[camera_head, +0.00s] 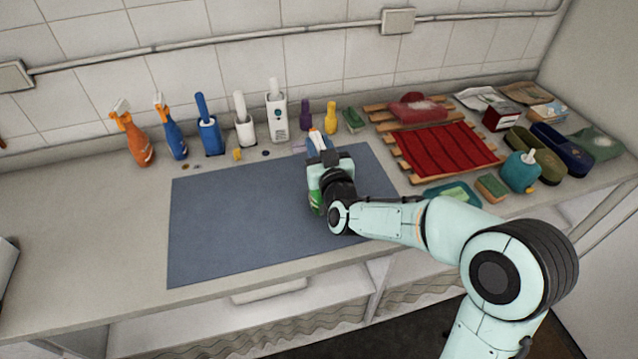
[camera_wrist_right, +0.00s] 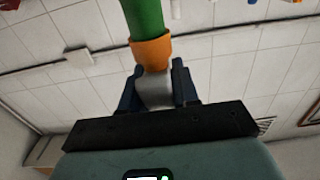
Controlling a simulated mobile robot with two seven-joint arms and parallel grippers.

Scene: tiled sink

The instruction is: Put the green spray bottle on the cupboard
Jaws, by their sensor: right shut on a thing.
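My right gripper (camera_head: 318,146) is over the blue mat (camera_head: 235,225), near its back edge. It is shut on the green spray bottle. In the head view, my gripper and arm hide most of the bottle, and a bit of its green body (camera_head: 315,203) shows below the wrist. In the right wrist view, the fingers (camera_wrist_right: 157,90) close around the pale neck, beside an orange collar (camera_wrist_right: 151,50) and green body (camera_wrist_right: 146,18). I cannot tell whether the bottle touches the mat. My left gripper is not in view. I cannot make out a cupboard for certain.
An orange spray bottle (camera_head: 132,135), a blue one (camera_head: 171,130) and several other containers line the wall. A wooden rack with a red cloth (camera_head: 445,150), sponges and a teal dispenser (camera_head: 521,172) stand right. The mat's left part and the counter's left end are clear.

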